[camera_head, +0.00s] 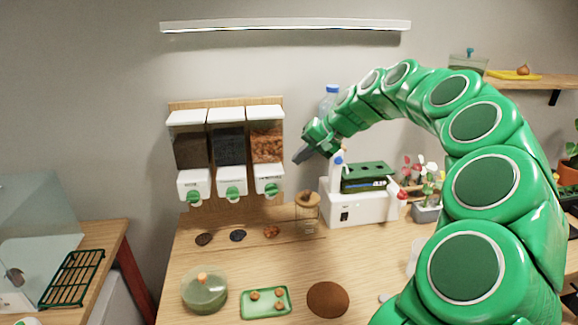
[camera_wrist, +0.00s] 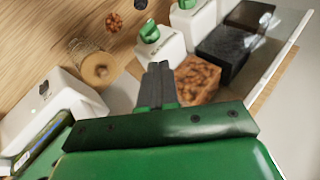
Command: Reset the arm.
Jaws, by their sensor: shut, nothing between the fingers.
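My green arm arches from the lower right of the head view over the table. My gripper (camera_head: 301,156) is raised at the arm's end, in front of the wall just right of the dispensers and left of the white machine. In the wrist view, my gripper (camera_wrist: 158,70) has its two dark fingers together, with nothing visible between them. The fingertips appear in front of the dispensers in that view; I cannot tell the exact gap.
Three wall dispensers (camera_head: 229,147) hang left of my gripper. A white machine (camera_head: 362,205) with a green top and a cork-lidded jar (camera_head: 307,213) stand below. A glass bowl (camera_head: 204,291), green tray (camera_head: 266,303) and brown disc (camera_head: 328,299) lie at the front. A shelf (camera_head: 545,82) is upper right.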

